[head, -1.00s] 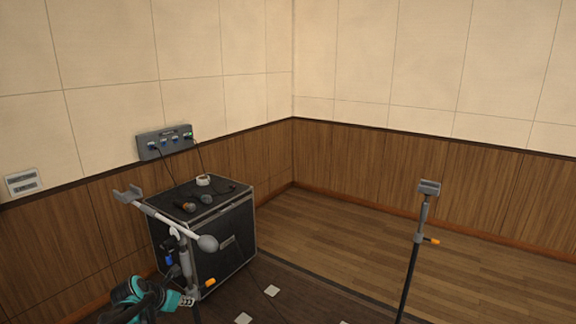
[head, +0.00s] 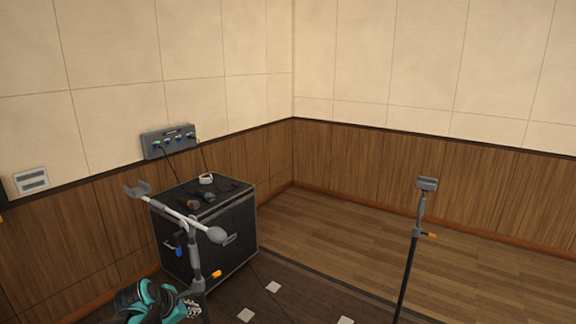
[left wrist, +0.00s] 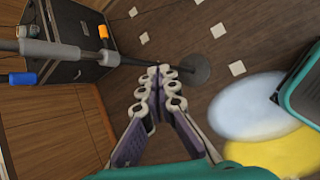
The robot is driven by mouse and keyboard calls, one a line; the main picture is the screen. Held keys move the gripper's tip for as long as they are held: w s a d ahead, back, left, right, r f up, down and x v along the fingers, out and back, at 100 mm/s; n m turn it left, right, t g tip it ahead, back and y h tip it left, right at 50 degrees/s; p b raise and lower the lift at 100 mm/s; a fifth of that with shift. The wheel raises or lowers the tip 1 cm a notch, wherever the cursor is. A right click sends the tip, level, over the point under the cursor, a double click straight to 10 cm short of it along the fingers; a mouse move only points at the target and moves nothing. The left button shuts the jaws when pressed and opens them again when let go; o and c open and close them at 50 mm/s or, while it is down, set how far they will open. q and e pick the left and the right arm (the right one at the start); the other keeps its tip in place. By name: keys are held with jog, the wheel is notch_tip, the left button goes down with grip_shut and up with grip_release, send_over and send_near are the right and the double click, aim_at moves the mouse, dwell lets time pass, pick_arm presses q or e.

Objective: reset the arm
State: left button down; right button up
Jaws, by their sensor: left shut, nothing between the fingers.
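My left gripper (head: 190,308) is at the bottom left of the head view, low in front of a boom stand. It also shows in the left wrist view (left wrist: 164,72), with its fingertips together and nothing between them. The boom stand (head: 194,259) has a slanted boom, a grey ball end and an orange knob. In the left wrist view the stand's pole (left wrist: 88,51) runs just beyond the fingertips to a round base (left wrist: 193,70); I cannot tell whether they touch. My right gripper is in neither view.
A black case (head: 226,245) with microphones on top stands behind the boom stand. A wall panel (head: 169,142) with cables hangs above it. A second stand (head: 410,260) is at the right. Open wooden floor (head: 330,230) lies between.

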pick_arm(q)
jog(key=s+d+m+y, duration=0.1)
jog(key=s+d+m, duration=0.3)
jog(key=s+m, duration=0.8)
jog(key=s+d+m+y, duration=0.1)
jog(key=s+d+m, duration=0.3)
jog(key=s+m, duration=0.8)
jog(key=shift+s+d+m, duration=0.25)
jog(key=shift+s+m, duration=0.1)
jog(key=shift+m, duration=0.25)
